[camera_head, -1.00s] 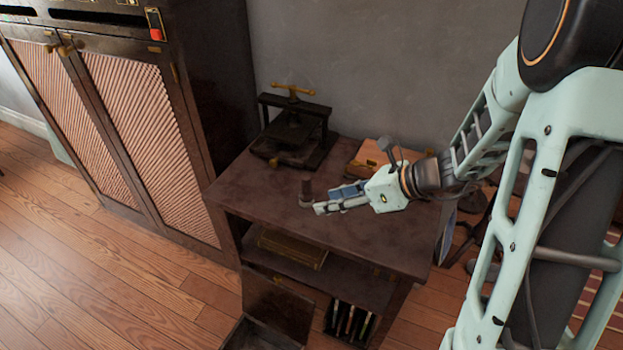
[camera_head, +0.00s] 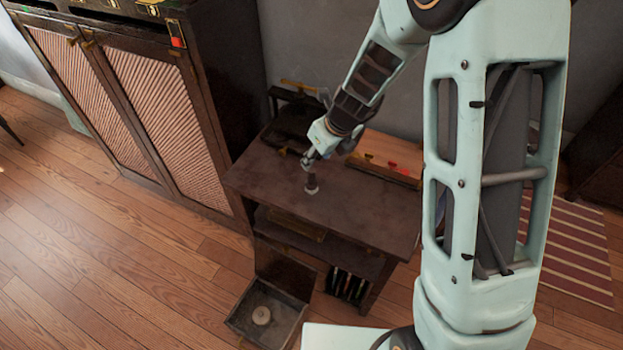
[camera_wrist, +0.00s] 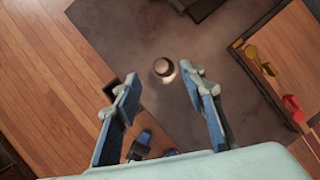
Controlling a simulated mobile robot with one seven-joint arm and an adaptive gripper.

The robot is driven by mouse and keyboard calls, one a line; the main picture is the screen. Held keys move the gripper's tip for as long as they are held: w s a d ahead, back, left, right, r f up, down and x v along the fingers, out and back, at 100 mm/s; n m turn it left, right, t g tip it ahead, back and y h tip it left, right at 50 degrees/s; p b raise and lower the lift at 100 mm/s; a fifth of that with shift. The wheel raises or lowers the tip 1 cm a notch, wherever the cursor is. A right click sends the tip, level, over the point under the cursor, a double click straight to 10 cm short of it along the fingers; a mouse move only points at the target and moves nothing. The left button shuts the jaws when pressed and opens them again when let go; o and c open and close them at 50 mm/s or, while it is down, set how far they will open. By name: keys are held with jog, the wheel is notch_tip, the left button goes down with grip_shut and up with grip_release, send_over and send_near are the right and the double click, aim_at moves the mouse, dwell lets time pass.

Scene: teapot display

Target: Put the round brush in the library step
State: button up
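The round brush (camera_head: 311,184), with a dark handle and pale lower end, appears to stand upright on the dark side table (camera_head: 365,222). In the wrist view the brush (camera_wrist: 163,67) shows from above, between and a little beyond the fingertips. My gripper (camera_head: 312,160) points down just above it; in the wrist view my gripper (camera_wrist: 160,82) is open, with nothing between its fingers. What seems to be the library step (camera_head: 240,322) is a dark open box on the floor with a raised lid. A round pale object (camera_head: 261,315) lies inside it.
A dark press (camera_head: 291,125) stands at the table's back. A wooden tray (camera_head: 385,172) with red and yellow pieces lies on the table to its right. A slatted cabinet (camera_head: 160,115) stands at left. Floor left of the box is clear.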

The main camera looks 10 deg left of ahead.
aim_at(312, 171)
jog(key=x, duration=0.3)
jog(key=shift+f, duration=0.4)
jog(key=x, duration=0.4)
jog(key=shift+s+d+f+b, duration=0.15)
jog(key=shift+s+d+b, duration=0.1)
jog(key=shift+b, duration=0.15)
jog(key=shift+w+a+f, duration=0.2)
jog(key=shift+f, duration=0.4)
grip_shut()
